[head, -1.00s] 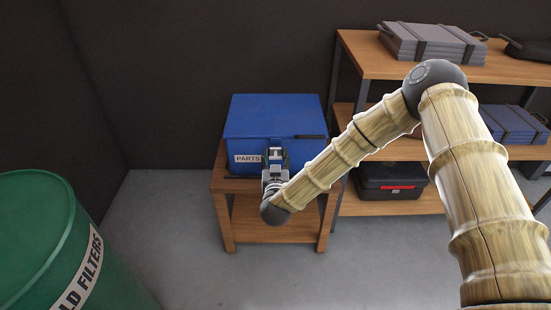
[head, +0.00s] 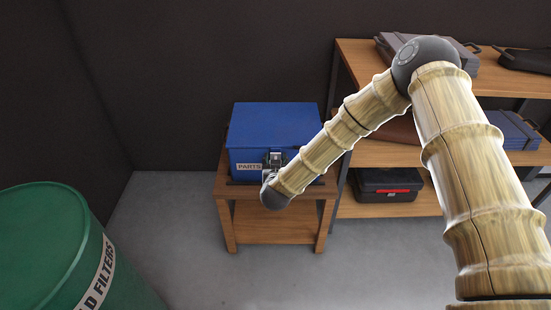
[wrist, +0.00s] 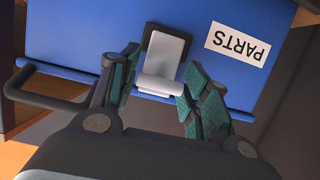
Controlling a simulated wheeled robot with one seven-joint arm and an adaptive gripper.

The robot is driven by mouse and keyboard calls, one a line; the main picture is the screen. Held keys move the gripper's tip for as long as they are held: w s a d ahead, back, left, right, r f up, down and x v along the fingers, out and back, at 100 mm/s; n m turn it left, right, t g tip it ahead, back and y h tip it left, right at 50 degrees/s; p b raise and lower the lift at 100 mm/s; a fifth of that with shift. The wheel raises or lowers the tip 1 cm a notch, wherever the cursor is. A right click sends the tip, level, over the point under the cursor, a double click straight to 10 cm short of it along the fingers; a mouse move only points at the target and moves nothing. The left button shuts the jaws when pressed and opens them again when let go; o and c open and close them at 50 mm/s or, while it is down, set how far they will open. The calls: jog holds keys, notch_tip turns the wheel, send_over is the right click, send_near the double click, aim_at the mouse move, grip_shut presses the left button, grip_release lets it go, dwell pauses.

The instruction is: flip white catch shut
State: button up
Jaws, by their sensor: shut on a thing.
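The white catch (wrist: 158,88) is on the front of the blue box (head: 262,122), below its dark-framed plate in the upside-down wrist view. My gripper (wrist: 156,92) has a green-padded finger on each side of the catch and is shut on it. In the head view my gripper (head: 272,165) is at the middle of the box front, right of the PARTS label (head: 249,167). There the catch is largely hidden by my gripper and wrist.
The box stands on a small wooden table (head: 229,190). A dark handle (wrist: 38,98) sticks out from the box beside my gripper. A wooden shelf unit (head: 375,153) is on the right, with a black case (head: 385,185) low down. A green barrel (head: 45,235) stands front left.

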jog(key=shift+w+r+g+p, duration=0.2)
jog(key=shift+r+g+p, duration=0.25)
jog(key=shift+p, duration=0.25)
jog(key=shift+w+f+g+p, duration=0.1)
jog(key=shift+f+g+p, duration=0.1)
jog(key=shift+g+p, duration=0.15)
jog(key=o, duration=1.1)
jog(key=v, duration=1.2)
